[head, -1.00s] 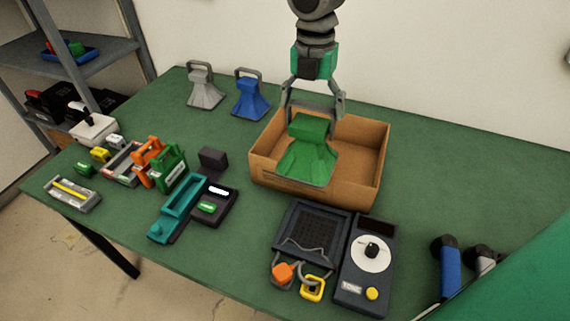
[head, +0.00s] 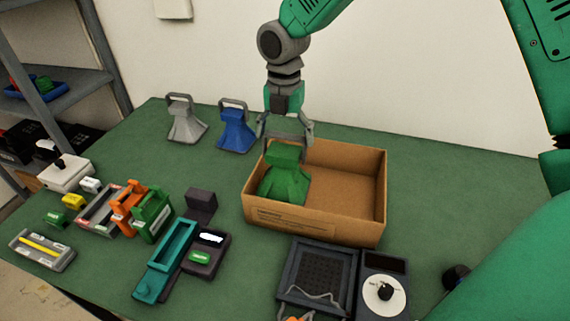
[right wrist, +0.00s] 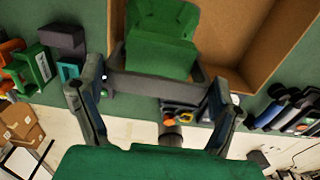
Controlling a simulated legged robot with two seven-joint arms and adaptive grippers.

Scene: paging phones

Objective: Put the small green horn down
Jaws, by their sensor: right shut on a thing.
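The small green horn (head: 285,178) hangs upright by its grey handle in my right gripper (head: 286,137), at the left part of the cardboard box (head: 320,222). Its lower edge is near the box's front rim; I cannot tell whether it touches the floor of the box. In the right wrist view the green horn (right wrist: 160,40) is beyond the grey handle bar, between the fingers of the right gripper (right wrist: 155,82). My left gripper is not in view.
A grey horn (head: 186,122) and a blue horn (head: 236,128) stand left of the box. Teal and dark devices (head: 165,262) and a dial unit (head: 384,285) are in front. The right part of the box is empty. The green table (head: 450,175) is clear right of the box.

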